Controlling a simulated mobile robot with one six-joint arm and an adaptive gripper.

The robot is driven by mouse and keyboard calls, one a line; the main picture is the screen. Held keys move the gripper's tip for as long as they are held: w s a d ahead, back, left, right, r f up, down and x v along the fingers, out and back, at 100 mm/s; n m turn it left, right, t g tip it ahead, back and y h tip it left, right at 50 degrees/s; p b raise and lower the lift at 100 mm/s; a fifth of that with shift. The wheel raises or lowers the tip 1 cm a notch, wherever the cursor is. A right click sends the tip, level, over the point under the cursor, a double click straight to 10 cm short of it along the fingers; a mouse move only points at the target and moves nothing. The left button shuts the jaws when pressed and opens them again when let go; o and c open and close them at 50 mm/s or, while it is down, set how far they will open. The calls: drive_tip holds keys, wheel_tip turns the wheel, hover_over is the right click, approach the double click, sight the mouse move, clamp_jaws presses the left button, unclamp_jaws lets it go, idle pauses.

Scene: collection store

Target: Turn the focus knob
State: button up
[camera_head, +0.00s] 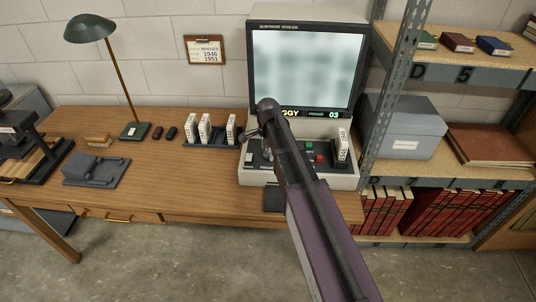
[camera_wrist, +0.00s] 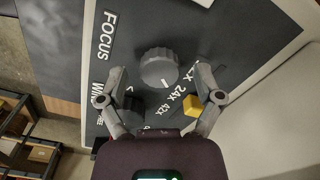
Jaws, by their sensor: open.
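The microfilm reader (camera_head: 347,183) stands at the right end of the wooden desk. Its screen (camera_head: 305,68) is lit and blurred, with "FRAME 03" below. In the wrist view, a large dark ribbed knob (camera_wrist: 159,67) with a white index mark sits on the dark panel, nearest the "FOCUS" label (camera_wrist: 106,36). My gripper (camera_wrist: 161,76) is open, one finger on each side of the knob; contact cannot be told. A smaller dark knob (camera_wrist: 133,108) and a yellow block (camera_wrist: 192,103) lie nearer the palm. In the head view, my arm hides much of the control panel.
White boxes (camera_head: 204,127) stand in a rack left of the reader, and another white box (camera_head: 342,145) stands on the reader's right. A green lamp (camera_head: 90,28) is on the desk. A metal shelf post (camera_head: 394,85) rises close on the right. Bare desk (camera_head: 170,175) lies to the left.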

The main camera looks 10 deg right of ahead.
idle(0.3)
drive_tip(key=c, duration=1.2)
drive_tip(key=shift+o, duration=0.2)
drive_tip(key=shift+n, duration=0.5)
drive_tip(key=n, duration=0.4)
drive_tip(key=shift+n, duration=0.3)
drive_tip(key=n, duration=0.5)
drive_tip(key=shift+s, duration=0.1)
drive_tip(key=shift+n, duration=0.3)
drive_tip(key=o, duration=1.2)
drive_tip(key=shift+c, duration=0.2)
